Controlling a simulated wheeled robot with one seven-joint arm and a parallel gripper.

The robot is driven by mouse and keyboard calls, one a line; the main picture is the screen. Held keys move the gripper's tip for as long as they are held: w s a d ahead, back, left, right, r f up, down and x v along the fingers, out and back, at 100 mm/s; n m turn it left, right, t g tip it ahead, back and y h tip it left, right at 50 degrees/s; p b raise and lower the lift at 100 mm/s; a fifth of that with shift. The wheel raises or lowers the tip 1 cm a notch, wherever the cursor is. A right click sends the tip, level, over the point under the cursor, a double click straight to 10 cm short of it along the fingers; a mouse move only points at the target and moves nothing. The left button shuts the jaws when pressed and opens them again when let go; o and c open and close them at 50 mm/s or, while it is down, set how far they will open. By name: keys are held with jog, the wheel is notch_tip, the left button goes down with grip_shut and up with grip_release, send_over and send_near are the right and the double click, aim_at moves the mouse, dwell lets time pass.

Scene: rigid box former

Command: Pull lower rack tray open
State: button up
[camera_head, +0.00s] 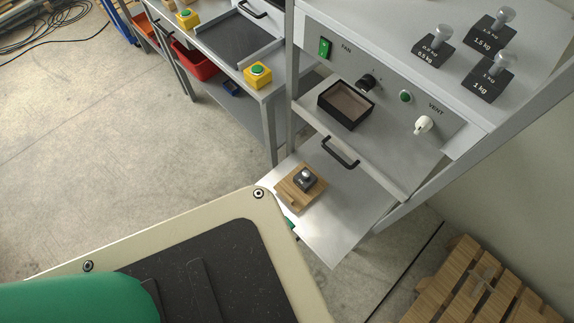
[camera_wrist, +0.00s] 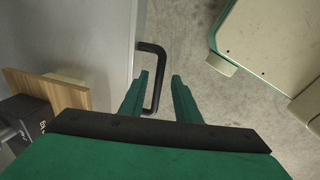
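The lower rack tray (camera_head: 345,225) stands out from the rack under the upper tray. On it lie a wooden block (camera_head: 312,194) and a dark weight (camera_head: 306,180). In the wrist view the tray (camera_wrist: 100,30) fills the left side. Its black U-shaped handle (camera_wrist: 152,47) stands out from its edge. My gripper (camera_wrist: 159,76) is open, with one green finger on each side of the handle's bar. The left finger is between bar and tray edge. Gaps show at both fingers; depth is hard to judge. In the head view my own body hides the lower handle and most of my gripper.
The upper tray (camera_head: 400,160), with a black handle (camera_head: 340,151) and dark bin (camera_head: 346,104), is above. Weights (camera_head: 490,80) stand on top of the rack. A wooden pallet (camera_head: 480,285) lies on the floor at right. A bench (camera_head: 268,92) stands behind at left; the floor in front is clear.

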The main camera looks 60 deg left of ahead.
notch_tip(320, 180, up, 11)
jog(key=s, duration=0.2)
jog(key=shift+d+f, duration=0.2)
jog(key=shift+d, duration=0.2)
dwell(0.6)
